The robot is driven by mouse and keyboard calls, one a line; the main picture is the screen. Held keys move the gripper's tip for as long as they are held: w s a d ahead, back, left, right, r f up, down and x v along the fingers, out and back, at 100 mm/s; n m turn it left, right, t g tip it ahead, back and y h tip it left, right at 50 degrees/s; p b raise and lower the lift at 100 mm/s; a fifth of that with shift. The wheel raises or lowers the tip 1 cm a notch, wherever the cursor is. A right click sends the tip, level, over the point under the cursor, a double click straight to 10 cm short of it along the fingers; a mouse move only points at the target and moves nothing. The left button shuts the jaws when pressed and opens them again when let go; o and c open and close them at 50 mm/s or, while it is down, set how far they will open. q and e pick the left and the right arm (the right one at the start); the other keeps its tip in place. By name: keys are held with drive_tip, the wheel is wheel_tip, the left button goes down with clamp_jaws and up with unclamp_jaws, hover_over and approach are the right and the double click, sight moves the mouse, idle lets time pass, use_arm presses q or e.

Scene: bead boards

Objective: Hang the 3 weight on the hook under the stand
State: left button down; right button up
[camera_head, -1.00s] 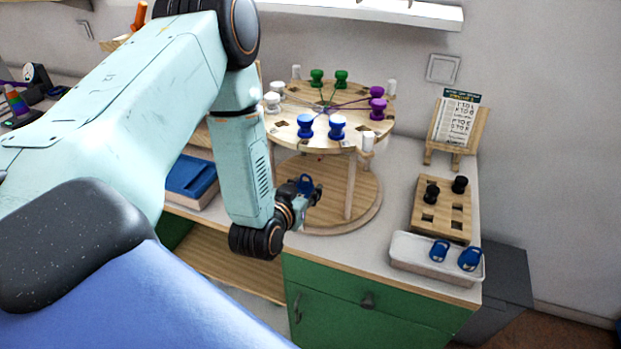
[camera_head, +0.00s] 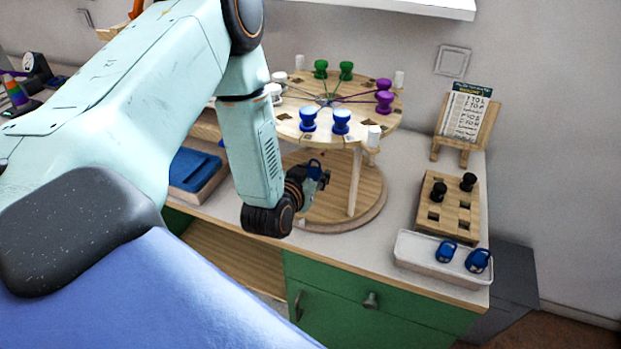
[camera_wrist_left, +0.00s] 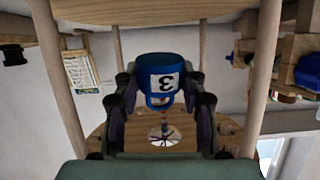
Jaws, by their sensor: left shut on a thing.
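The blue weight (camera_wrist_left: 165,72) bears a white label with a 3, upside down in the left wrist view. My left gripper (camera_wrist_left: 163,103) is shut on it, with a finger on each side. In the head view the left gripper (camera_head: 319,181) and the weight (camera_head: 314,166) are under the round top of the wooden stand (camera_head: 300,131), left of its front post. In the wrist view a small fitting (camera_wrist_left: 163,124) at the middle of a white disc appears to be the hook, partly hidden by the weight. It looks apart from the weight, but I cannot be sure.
Stand posts (camera_head: 355,182) surround the space and limit sideways room. Blue, green, purple and white pegs stand on top. A white tray (camera_head: 420,262) with two blue weights, a peg board (camera_head: 435,228) and a card easel (camera_head: 463,125) are at the right.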

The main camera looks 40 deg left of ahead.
use_arm(q)
drive_tip(key=shift+w+d+r, duration=0.1)
drive_tip(key=shift+w+r, duration=0.15)
drive_tip(key=shift+a+b+x, duration=0.2)
drive_tip(key=shift+b+x, duration=0.3)
drive_tip(key=shift+x, duration=0.8)
drive_tip(key=shift+w+d+r, duration=0.1)
drive_tip(key=shift+w+r, duration=0.15)
drive_tip(key=shift+w, duration=0.1)
drive_tip(key=shift+w+b, duration=0.15)
drive_tip(key=shift+b, duration=0.2)
drive_tip(key=shift+w+a+f, duration=0.1)
drive_tip(key=shift+w+a, duration=0.1)
drive_tip(key=shift+w, duration=0.25)
drive_tip(key=shift+w+a+f, duration=0.1)
drive_tip(key=shift+w+a, duration=0.1)
drive_tip(key=shift+w, duration=0.2)
drive_tip(key=shift+w+f+b, duration=0.1)
drive_tip(key=shift+w+b, duration=0.35)
drive_tip(key=shift+b, duration=0.15)
drive_tip(key=shift+w+a+f, duration=0.15)
drive_tip(key=shift+w+f, duration=0.05)
drive_tip(key=shift+w, duration=0.15)
drive_tip(key=shift+s+r, duration=0.1)
drive_tip(key=shift+s, duration=0.05)
